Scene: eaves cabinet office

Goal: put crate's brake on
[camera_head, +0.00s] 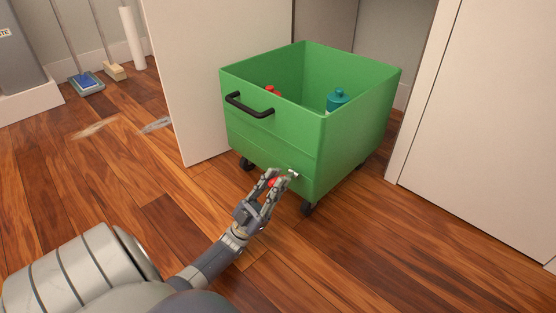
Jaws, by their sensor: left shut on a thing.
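The green crate (350,145) stands upright on dark wheels on the wooden floor, in the opening of a pale cabinet. A black handle (249,106) is fixed on its left front face. My left gripper (280,176) is low at the crate's front face, near the front corner. It is shut on a small red part (273,182), which looks like the brake lever. The fingers hide most of this part, so its position cannot be told. A small pale metal piece shows beside the fingertips. My right gripper is not in view.
Inside the crate are a teal bottle (337,100) and a red object (272,91). Pale cabinet panels stand left (195,70) and right (480,130) of the crate. Brushes (86,83) stand at the back left. The floor in front is clear.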

